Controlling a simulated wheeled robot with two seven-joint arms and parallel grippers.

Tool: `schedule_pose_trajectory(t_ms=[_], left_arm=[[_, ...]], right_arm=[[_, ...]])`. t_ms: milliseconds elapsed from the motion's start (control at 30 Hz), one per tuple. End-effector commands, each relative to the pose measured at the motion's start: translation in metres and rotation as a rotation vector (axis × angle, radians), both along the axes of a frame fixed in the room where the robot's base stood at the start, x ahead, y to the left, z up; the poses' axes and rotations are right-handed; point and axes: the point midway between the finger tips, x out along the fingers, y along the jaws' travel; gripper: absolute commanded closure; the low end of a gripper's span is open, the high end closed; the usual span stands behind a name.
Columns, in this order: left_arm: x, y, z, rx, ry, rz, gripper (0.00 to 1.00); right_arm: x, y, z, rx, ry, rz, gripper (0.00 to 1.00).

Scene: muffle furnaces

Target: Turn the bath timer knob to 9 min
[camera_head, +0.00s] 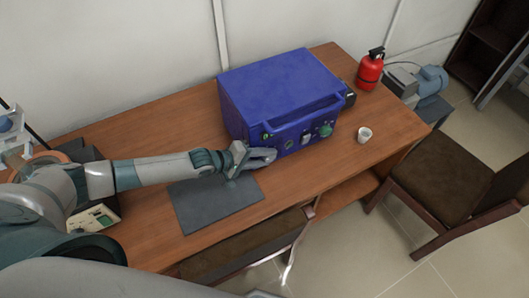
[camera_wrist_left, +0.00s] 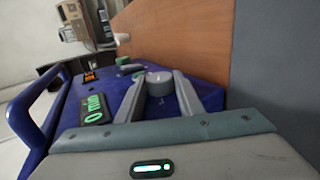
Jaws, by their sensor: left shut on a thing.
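The blue bath (camera_head: 280,88) stands on the wooden table, its front panel carrying knobs and small displays. My left gripper (camera_head: 272,155) reaches the lower left of this panel. In the left wrist view, its two fingers (camera_wrist_left: 158,92) lie on either side of a round grey knob (camera_wrist_left: 158,78), shut on it. A dark display (camera_wrist_left: 95,108) beside the knob shows green characters that look like "0 min". The gripped knob is hidden behind the gripper in the head view. My right gripper is not in view.
A dark grey mat (camera_head: 215,205) lies below my left forearm. A white cup (camera_head: 364,134) stands right of the bath, and a red canister (camera_head: 370,70) stands at the back right. The bath's handle (camera_wrist_left: 30,110) sticks out beside the panel.

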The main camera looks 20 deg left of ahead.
Motion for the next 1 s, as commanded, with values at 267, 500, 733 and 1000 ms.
schedule_pose_trajectory(t_ms=[267,500,733,1000], left_arm=[[0.0004,0.0000,0.0002,0.009,0.008,0.000,0.89],[0.0002,-0.0001,0.0002,0.009,0.008,0.000,0.47],[-0.0001,0.0001,0.0002,0.009,0.008,-0.001,0.47],[-0.0088,0.0088,0.0044,0.009,0.011,0.000,0.47]], right_arm=[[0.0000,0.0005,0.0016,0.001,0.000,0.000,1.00],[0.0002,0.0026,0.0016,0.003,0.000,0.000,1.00],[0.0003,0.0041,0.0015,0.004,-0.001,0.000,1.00],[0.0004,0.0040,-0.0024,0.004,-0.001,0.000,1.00]])
